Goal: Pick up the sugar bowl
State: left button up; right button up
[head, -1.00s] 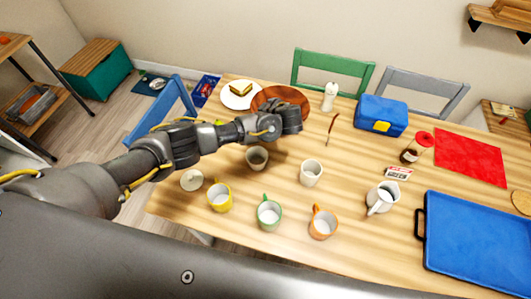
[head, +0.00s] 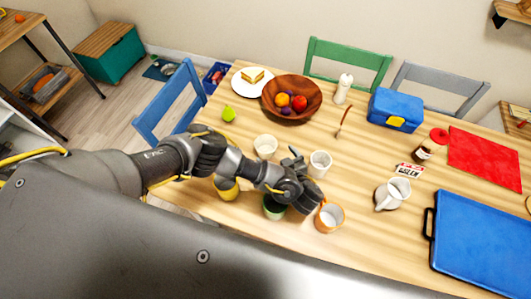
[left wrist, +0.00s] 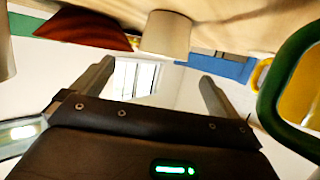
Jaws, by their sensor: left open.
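No thing in the head view can be surely told as the sugar bowl. Two white handleless cups, one on the left (head: 265,147) and one on the right (head: 320,163), stand upright on the table. A pale round piece with a knob, seen earlier at the table's left, is hidden behind my arm now. My left gripper (head: 305,180) is open and apparently empty, beside the right white cup and above the green mug (head: 273,207). In the left wrist view a white cup (left wrist: 165,35) shows beyond the open fingers, with the green mug (left wrist: 268,95) at the right.
The orange mug (head: 328,217) is close to my gripper. The yellow mug (head: 226,188) is partly behind my arm. A white pitcher (head: 391,194) and blue tray (head: 482,245) are to the right.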

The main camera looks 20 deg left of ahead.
aim_at(262, 138)
pick_arm(q)
jog(key=shift+b+x, duration=0.5)
jog(key=shift+x, duration=0.4)
pick_arm(e)
jog(key=shift+f, duration=0.95)
pick_arm(q)
jog(key=b+x, duration=0.3)
jog(key=x, duration=0.1)
jog(key=shift+a+f+b, duration=0.2)
jog(key=shift+a+b, duration=0.05)
jog(key=shift+b, duration=0.15)
jog(key=shift+w+a+f, duration=0.1)
jog(key=shift+w+a, duration=0.2)
pick_arm(e)
notch_tip(262, 138, down, 4)
jog(key=shift+r, duration=0.1)
pick_arm(q)
jog(key=c, duration=1.2)
